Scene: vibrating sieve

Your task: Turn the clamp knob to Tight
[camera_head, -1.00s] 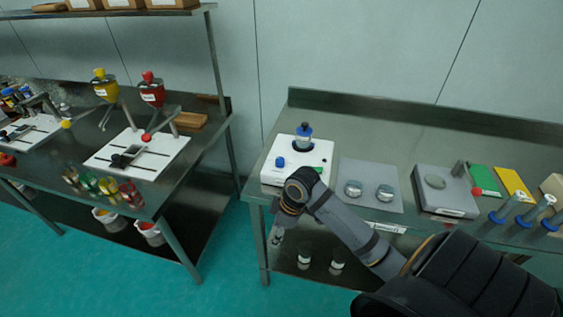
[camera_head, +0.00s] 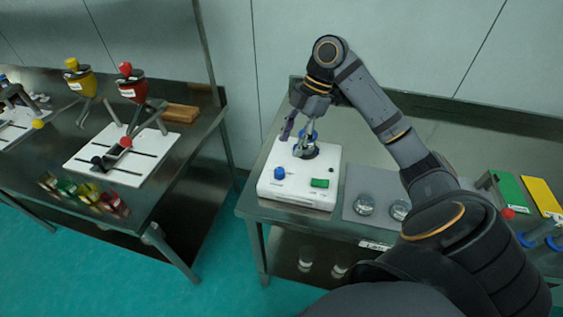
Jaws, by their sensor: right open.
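The white sieve machine (camera_head: 298,195) stands at the left end of the steel table. A blue knob (camera_head: 279,173) sits on its front left and a green switch (camera_head: 320,183) on its front right. At the back of the machine a dark round holder with a blue part (camera_head: 310,137) is partly hidden by my gripper. My right gripper (camera_head: 297,148) is open and points down over this holder, its fingers around or beside the blue part; I cannot tell whether they touch. Any Tight marking is too small to read. My left gripper is not in view.
Two round glass dishes (camera_head: 364,204) lie on a grey mat right of the machine. Green (camera_head: 508,188) and yellow (camera_head: 541,196) pads lie further right. A second steel table (camera_head: 196,140) with colored funnels stands at the left, across a floor gap.

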